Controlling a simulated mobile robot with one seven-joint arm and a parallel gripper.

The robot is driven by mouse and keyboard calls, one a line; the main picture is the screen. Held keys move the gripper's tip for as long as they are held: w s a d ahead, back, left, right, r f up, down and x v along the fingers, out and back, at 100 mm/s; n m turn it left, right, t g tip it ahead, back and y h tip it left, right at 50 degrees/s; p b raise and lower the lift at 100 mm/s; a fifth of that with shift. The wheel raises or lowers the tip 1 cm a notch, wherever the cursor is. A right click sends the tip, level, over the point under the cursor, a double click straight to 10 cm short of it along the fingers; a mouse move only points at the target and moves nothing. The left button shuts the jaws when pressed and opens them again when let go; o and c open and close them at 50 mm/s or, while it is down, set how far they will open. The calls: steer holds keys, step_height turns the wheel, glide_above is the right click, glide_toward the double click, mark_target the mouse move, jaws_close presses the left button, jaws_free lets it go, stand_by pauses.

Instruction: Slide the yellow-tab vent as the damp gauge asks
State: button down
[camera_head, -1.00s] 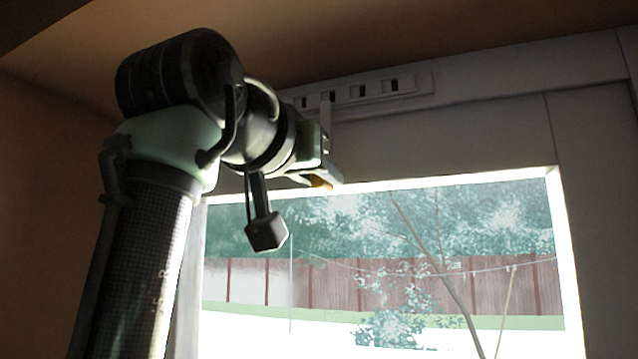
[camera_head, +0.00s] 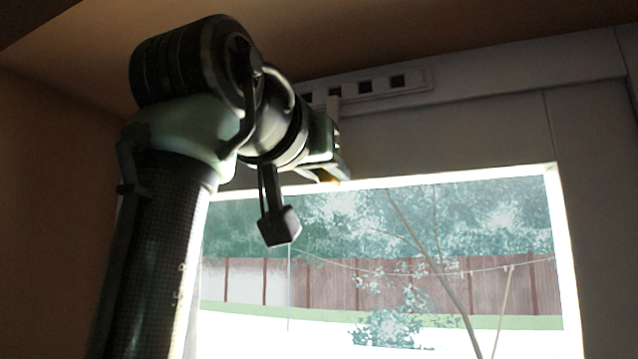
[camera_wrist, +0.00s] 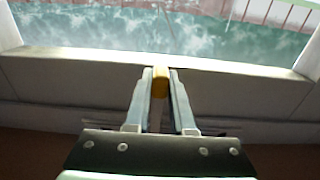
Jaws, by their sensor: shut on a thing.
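The vent (camera_head: 381,87) is a pale slotted strip above the window, with dark square openings showing; its left end is hidden behind my arm. A pale bar (camera_head: 334,104) hangs down from it toward my gripper. My gripper (camera_head: 334,178) is at the top edge of the window opening, shut on the yellow tab. In the wrist view the yellow tab (camera_wrist: 161,82) sits between the two fingertips (camera_wrist: 161,92). In the head view the tab is mostly hidden by the fingers. I see no damp gauge in these frames.
The bright window (camera_head: 480,240) lies below my gripper, with a fence and trees outside. The pale frame (camera_head: 450,140) is clear to the right of my gripper. A brown ceiling (camera_head: 400,25) is close above the vent.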

steer(key=c, duration=1.1)
jaws_free()
steer(key=shift+d, duration=0.1)
steer(key=o, duration=0.3)
steer(key=shift+s+d, duration=0.15)
steer(key=shift+d, duration=0.05)
steer(key=shift+o, duration=0.2)
steer(key=shift+a, duration=0.15)
steer(key=shift+s+a, duration=0.1)
steer(key=b+v, duration=0.7)
steer(key=v, duration=0.5)
steer(key=shift+s, duration=0.35)
